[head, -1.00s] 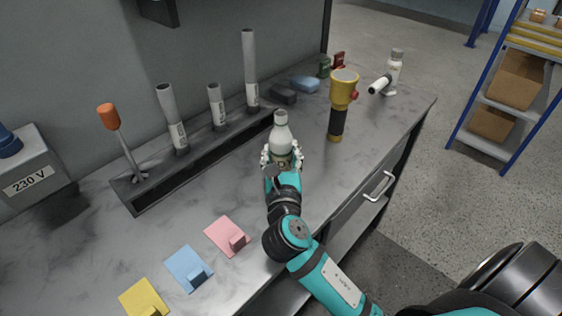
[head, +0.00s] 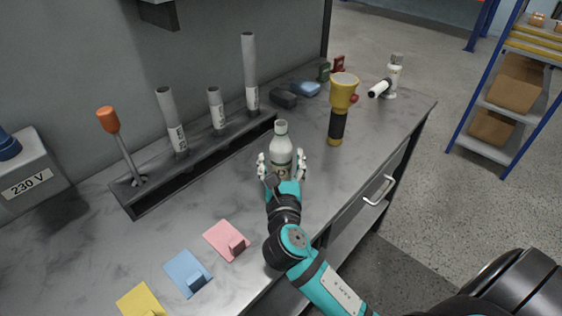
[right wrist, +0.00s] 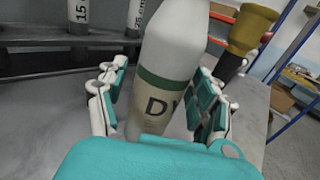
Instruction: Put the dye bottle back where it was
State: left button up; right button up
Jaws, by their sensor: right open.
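The dye bottle (head: 281,150) is white with a grey cap, a green band and a beige label. My right gripper (head: 281,165) is open around the bottle's lower part, one finger on each side. In the right wrist view the fingers (right wrist: 160,105) stand apart, with a gap between the bottle and the left finger; contact on the right is hard to tell. My left gripper is not in view.
A yellow and black flashlight (head: 338,108) stands right of the bottle. Pink (head: 222,236), blue (head: 182,270) and yellow (head: 138,298) pads lie at the front.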

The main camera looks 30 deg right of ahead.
jog(key=b+v, duration=0.1)
jog(key=v, duration=1.1)
jog(key=shift+r, duration=0.15)
